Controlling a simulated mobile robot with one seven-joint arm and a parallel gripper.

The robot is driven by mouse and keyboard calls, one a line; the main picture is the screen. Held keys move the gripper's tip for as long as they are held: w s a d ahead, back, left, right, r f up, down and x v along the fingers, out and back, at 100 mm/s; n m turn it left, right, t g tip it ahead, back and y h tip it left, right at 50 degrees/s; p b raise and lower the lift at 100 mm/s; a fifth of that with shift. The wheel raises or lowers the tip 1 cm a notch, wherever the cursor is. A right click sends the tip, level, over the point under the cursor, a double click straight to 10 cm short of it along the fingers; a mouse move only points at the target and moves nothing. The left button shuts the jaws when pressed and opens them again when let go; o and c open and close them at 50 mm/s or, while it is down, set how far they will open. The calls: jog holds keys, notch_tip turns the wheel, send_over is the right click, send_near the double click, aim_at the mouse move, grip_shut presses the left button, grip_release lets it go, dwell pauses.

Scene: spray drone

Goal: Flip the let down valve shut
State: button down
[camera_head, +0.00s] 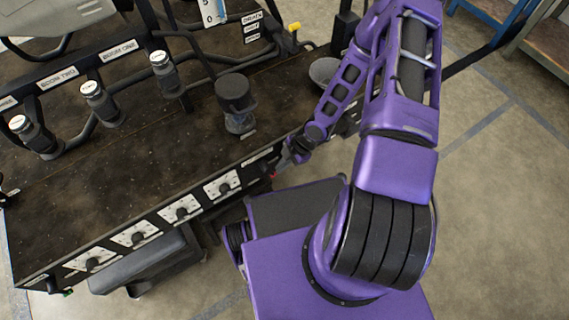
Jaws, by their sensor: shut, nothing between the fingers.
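My gripper (287,160) is shut and empty at the bench's front edge, at the right end of its row of front panels. It is small and partly dark against the edge. A small red part (274,176) shows just below and left of the fingertips; I cannot tell whether they touch it. A white label (258,158) too small to read sits on the front edge left of the gripper. I cannot make out for certain which part is the let down valve; it may be hidden by the fingers.
The dark bench (130,190) carries a capped clear jar (237,105), a grey bowl (323,71) and pipework with labelled boom fittings (96,96). Several knobs on white plates (181,208) line the front edge. A yellow handle (294,27) stands near the DRAIN label.

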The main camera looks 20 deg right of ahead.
jog(key=shift+f, duration=0.2)
jog(key=shift+s+a+f+b, duration=0.2)
jog(key=shift+a+f+b, duration=0.35)
jog(key=shift+f+b, duration=0.35)
jog(key=shift+s+a, duration=0.1)
jog(key=shift+a, duration=0.15)
jog(key=shift+d+b, duration=0.1)
jog(key=shift+b, duration=0.2)
